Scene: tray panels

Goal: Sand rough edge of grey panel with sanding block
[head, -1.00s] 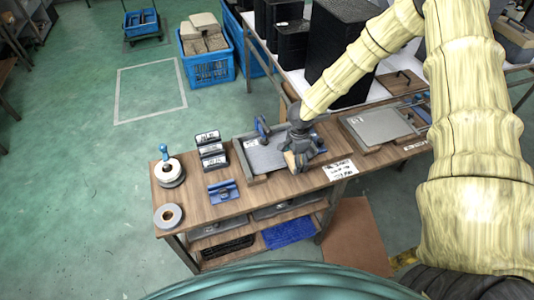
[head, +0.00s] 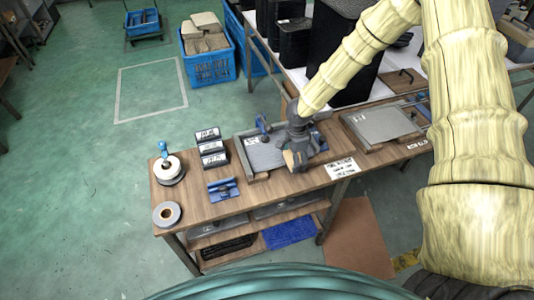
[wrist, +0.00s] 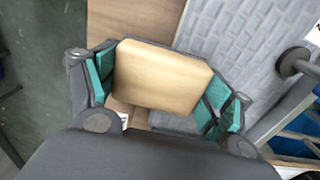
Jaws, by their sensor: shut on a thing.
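The grey panel (head: 262,156) lies in a wooden-edged tray fixture on the workbench. In the wrist view its brick-patterned grey face (wrist: 235,35) fills the upper right. My gripper (head: 297,153) is over the right front part of the panel, pointing down. In the wrist view my gripper (wrist: 163,88) has its teal-padded fingers shut on both sides of a tan sanding block (wrist: 160,75). The block also shows below the fingers in the head view (head: 290,159). I cannot tell whether the block touches the panel; its underside and the panel edge there are hidden.
A blue clamp (head: 262,124) stands at the fixture's back edge. Labelled dark blocks (head: 211,147), a blue tool (head: 222,188), a white roll (head: 168,168) and a tape roll (head: 167,214) stand to the left. A second grey panel (head: 380,124) lies to the right.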

